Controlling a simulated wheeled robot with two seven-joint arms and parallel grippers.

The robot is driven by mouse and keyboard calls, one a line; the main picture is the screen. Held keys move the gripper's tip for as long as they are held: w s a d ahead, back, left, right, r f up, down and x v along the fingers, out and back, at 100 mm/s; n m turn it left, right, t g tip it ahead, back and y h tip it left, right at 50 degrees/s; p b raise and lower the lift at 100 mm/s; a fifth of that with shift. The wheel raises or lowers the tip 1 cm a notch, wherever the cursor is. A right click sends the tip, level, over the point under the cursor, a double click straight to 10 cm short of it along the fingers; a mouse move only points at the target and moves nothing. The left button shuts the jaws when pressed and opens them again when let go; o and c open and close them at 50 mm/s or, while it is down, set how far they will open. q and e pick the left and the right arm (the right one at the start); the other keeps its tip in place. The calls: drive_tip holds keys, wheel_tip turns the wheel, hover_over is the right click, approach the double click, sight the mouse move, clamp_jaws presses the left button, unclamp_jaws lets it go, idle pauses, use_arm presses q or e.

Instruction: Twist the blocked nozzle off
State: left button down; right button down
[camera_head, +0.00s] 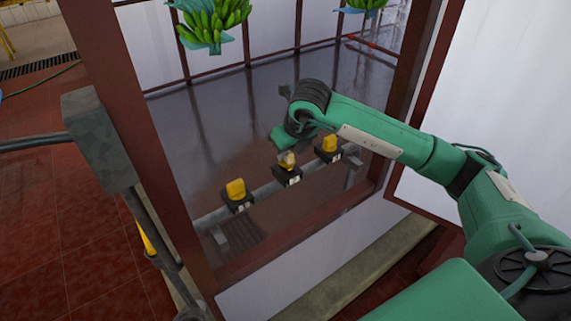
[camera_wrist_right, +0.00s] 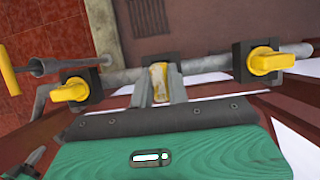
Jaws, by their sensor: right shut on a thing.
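Three yellow nozzles sit in black holders along a grey pipe. The middle nozzle (camera_head: 287,160) has pale, dirty-looking marks on it, unlike the cleaner left nozzle (camera_head: 236,189) and right nozzle (camera_head: 329,144). My right gripper (camera_head: 285,152) reaches down over the middle nozzle. In the right wrist view the middle nozzle (camera_wrist_right: 158,80) stands between the two grey fingers (camera_wrist_right: 158,92), which are shut on it. The other two nozzles show to either side there, apart from the gripper. The middle nozzle is still at its holder on the pipe. My left gripper is not in view.
The pipe (camera_head: 264,192) runs inside a dark red frame (camera_head: 147,140). A grey box (camera_head: 103,139) stands at the left. Green banana bunches (camera_head: 213,23) hang behind, clear of the arm. A white panel (camera_head: 490,110) is at the right.

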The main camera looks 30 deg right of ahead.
drive_tip(key=shift+r+p, duration=0.5)
drive_tip(key=shift+r, duration=0.5)
drive_tip(key=shift+r+p, duration=1.35)
drive_tip(key=shift+r, duration=1.2)
